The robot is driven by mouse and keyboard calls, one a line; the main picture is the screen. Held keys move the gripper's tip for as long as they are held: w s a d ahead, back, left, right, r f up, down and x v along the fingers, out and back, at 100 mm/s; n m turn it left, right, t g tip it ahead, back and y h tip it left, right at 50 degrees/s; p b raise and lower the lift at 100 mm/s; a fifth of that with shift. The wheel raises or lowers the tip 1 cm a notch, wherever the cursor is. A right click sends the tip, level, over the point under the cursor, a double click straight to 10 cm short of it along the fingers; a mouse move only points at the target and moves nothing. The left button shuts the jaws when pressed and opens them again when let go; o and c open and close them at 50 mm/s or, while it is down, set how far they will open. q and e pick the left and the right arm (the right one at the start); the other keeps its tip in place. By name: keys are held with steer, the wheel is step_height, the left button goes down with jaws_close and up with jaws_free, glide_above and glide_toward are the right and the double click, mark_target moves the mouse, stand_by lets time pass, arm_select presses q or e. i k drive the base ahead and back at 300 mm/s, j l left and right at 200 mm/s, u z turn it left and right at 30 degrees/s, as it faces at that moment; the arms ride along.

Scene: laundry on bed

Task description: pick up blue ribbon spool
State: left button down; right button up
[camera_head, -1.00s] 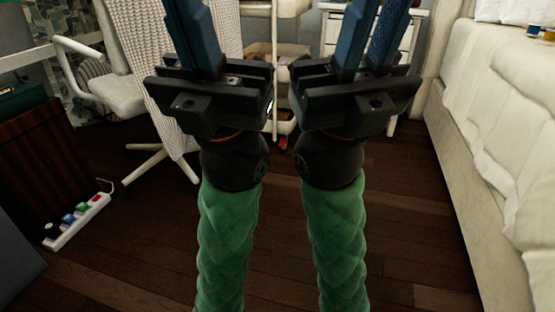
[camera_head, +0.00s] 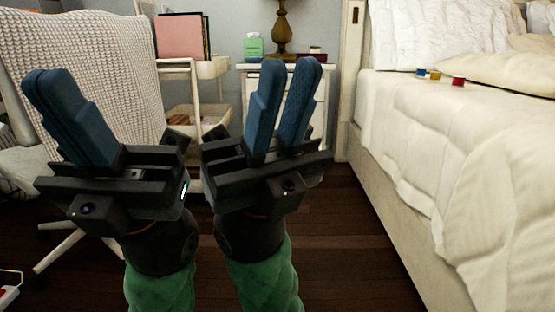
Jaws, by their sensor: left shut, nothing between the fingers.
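A small blue spool (camera_head: 421,73), likely the blue ribbon spool, sits on the white bed cover near the pillows, in the upper right of the head view. A yellow spool (camera_head: 435,75) and a red spool (camera_head: 458,82) sit in a row to its right. My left gripper (camera_head: 52,80) is at the left, its blue fingers shut together with nothing between them. My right gripper (camera_head: 289,68) is near the middle, its two blue fingers apart and empty. Both grippers point up and are well to the left of the spools.
The bed (camera_head: 395,190) fills the right side, its edge running toward me. Behind my grippers stand a white nightstand (camera_head: 328,85) with a lamp (camera_head: 284,25) and a cart (camera_head: 212,68). A chair with a knitted throw (camera_head: 110,45) is at the left. Dark floor is bare beside the bed.

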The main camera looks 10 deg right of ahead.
mark_target(421, 72)
steer(key=z, duration=1.25)
